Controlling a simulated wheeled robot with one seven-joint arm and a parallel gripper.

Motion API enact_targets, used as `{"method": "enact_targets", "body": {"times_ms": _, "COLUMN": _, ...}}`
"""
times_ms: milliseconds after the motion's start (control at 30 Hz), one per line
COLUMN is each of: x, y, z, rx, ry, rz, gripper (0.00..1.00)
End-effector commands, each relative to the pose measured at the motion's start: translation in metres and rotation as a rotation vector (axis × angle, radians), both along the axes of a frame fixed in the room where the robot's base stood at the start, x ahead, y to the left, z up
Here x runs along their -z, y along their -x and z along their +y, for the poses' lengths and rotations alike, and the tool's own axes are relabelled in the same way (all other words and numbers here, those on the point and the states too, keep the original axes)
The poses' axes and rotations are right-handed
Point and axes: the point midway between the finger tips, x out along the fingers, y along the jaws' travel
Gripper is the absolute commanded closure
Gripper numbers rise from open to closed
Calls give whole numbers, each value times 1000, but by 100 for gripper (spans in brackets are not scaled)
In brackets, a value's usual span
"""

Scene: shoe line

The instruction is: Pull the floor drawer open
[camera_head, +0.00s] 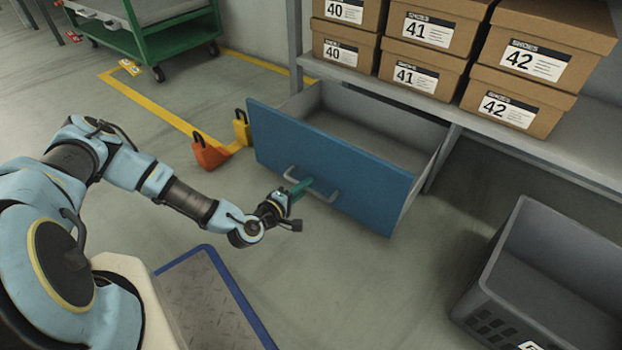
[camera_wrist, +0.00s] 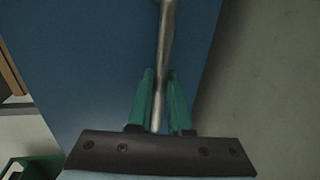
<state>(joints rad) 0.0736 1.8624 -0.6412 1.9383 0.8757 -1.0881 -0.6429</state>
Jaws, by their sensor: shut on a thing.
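The floor drawer (camera_head: 330,165) has a blue front and grey inner walls. It stands well out from under the shelf, and the inside that shows is empty. Its grey bar handle (camera_head: 327,197) is on the blue front. My gripper (camera_head: 303,187) is at the handle's left part. In the wrist view my gripper's green fingers (camera_wrist: 160,105) lie on both sides of the handle bar (camera_wrist: 166,45), shut on it. The blue front (camera_wrist: 90,60) fills much of that view behind the bar.
Shoe boxes (camera_head: 428,30) stand on the shelf (camera_head: 560,140) above the drawer. A grey crate (camera_head: 480,275) is at the lower right. Orange (camera_head: 209,153) and yellow (camera_head: 242,128) padlock-shaped objects stand left of the drawer. A green cart (camera_head: 140,40) is at the back left. Floor before the drawer is clear.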

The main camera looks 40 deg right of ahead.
Motion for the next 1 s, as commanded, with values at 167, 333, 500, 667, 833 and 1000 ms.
{"method": "enact_targets", "body": {"times_ms": 167, "x": 1, "y": 2, "z": 4, "rx": 1, "ry": -1, "rz": 0, "gripper": 100}}
{"method": "enact_targets", "body": {"times_ms": 333, "x": 1, "y": 1, "z": 4, "rx": 1, "ry": -1, "rz": 0, "gripper": 100}}
{"method": "enact_targets", "body": {"times_ms": 500, "x": 1, "y": 1, "z": 4, "rx": 1, "ry": -1, "rz": 0, "gripper": 72}}
{"method": "enact_targets", "body": {"times_ms": 667, "x": 0, "y": 1, "z": 3, "rx": 0, "ry": 0, "rz": 0, "gripper": 54}}
{"method": "enact_targets", "body": {"times_ms": 833, "x": 0, "y": 1, "z": 3, "rx": 0, "ry": 0, "rz": 0, "gripper": 54}}
{"method": "enact_targets", "body": {"times_ms": 1000, "x": 0, "y": 1, "z": 3, "rx": 0, "ry": 0, "rz": 0, "gripper": 54}}
